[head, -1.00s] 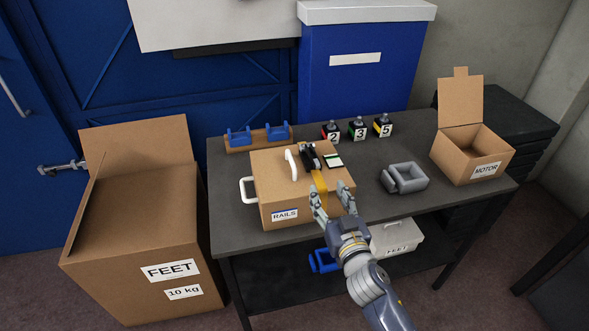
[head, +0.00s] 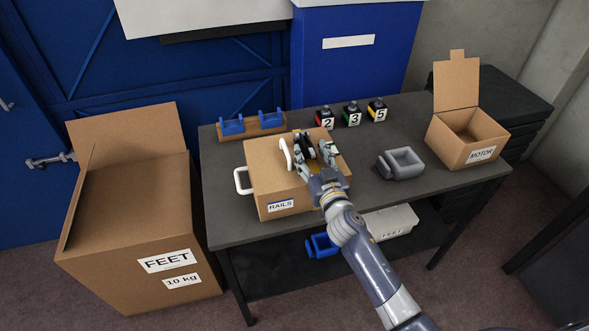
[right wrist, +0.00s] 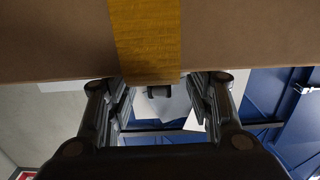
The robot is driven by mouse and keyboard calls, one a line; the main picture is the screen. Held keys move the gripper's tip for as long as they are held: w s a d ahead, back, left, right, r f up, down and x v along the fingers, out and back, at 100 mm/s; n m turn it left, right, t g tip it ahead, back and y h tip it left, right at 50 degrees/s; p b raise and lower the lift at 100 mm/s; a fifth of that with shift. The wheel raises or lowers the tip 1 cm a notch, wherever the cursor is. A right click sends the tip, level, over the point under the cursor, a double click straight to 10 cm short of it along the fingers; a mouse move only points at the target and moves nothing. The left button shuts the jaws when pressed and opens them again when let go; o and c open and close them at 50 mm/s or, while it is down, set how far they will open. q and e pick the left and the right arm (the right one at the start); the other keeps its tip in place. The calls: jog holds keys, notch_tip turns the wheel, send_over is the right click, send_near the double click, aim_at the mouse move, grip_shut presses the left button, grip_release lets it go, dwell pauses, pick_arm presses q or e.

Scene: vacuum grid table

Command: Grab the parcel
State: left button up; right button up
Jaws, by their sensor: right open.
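The parcel is most likely the closed brown carton labelled RAILS (head: 262,185), with white handles and yellow tape, on the dark table. Its side with the yellow tape (right wrist: 145,40) fills the top of the right wrist view. My right gripper (head: 314,150) is over the carton's top, with its fingers spread and nothing held between them. In the right wrist view the open fingers (right wrist: 160,88) are beyond the carton's edge in the picture; whether they touch it I cannot tell. The gripper hides part of the carton's top and the dark item there. My left gripper is not in view.
An open FEET box (head: 150,240) stands left. Bare tabletop lies right of the carton.

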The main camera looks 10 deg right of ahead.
aim_at(309, 145)
jog(key=w, duration=0.3)
jog(key=shift+w, duration=0.15)
grip_shut()
jog(key=shift+r, duration=0.15)
